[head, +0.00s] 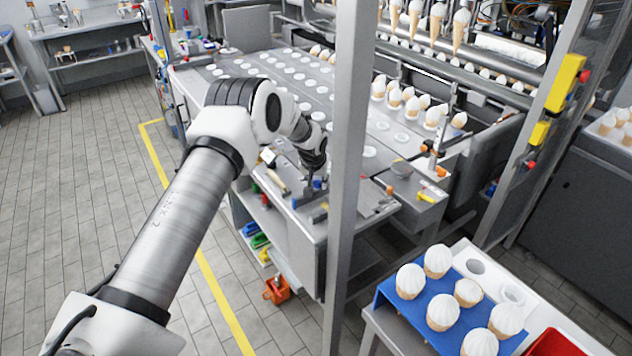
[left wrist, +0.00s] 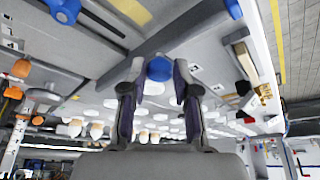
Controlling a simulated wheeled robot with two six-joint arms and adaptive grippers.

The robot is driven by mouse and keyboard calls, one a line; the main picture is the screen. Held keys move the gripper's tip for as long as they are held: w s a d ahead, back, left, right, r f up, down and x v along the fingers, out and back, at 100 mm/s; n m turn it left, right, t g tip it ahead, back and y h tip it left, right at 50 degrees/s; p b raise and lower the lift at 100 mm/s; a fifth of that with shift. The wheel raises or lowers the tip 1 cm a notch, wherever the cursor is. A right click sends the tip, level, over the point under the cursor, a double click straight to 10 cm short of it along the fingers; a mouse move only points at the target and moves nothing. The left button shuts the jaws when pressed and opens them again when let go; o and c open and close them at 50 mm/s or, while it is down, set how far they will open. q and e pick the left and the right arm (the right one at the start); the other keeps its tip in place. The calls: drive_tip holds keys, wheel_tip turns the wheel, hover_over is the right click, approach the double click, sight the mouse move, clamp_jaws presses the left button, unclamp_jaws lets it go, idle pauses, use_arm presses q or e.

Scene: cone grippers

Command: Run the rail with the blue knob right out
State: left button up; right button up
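In the left wrist view a round blue knob (left wrist: 159,68) sits between the two fingertips of my left gripper (left wrist: 159,75). The fingers stand apart on either side of it, with a narrow gap showing at each side. A grey rail-like strip (left wrist: 190,33) runs close by the knob, though its join to the knob is hard to make out. In the head view my left gripper (head: 313,180) points down over the front end of the grey machine table (head: 318,228); its fingers are small there and partly hide the knob. My right gripper is not in view.
Other blue parts (left wrist: 63,9) lie near the gripper in the wrist view. A metal post (head: 350,150) stands just right of the arm. A blue tray (head: 405,308) with cream-topped cones is at lower right. Open tiled floor (head: 70,190) lies at left.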

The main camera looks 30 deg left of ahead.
use_arm(q)
drive_tip(key=shift+o, duration=1)
drive_tip(key=shift+d+f, duration=0.1)
drive_tip(key=shift+f, duration=0.1)
drive_tip(key=shift+w+d, duration=0.25)
drive_tip(key=shift+w, duration=0.05)
drive_tip(key=shift+s+r, duration=0.15)
drive_tip(key=shift+r, duration=0.25)
drive_tip(key=v, duration=1.1)
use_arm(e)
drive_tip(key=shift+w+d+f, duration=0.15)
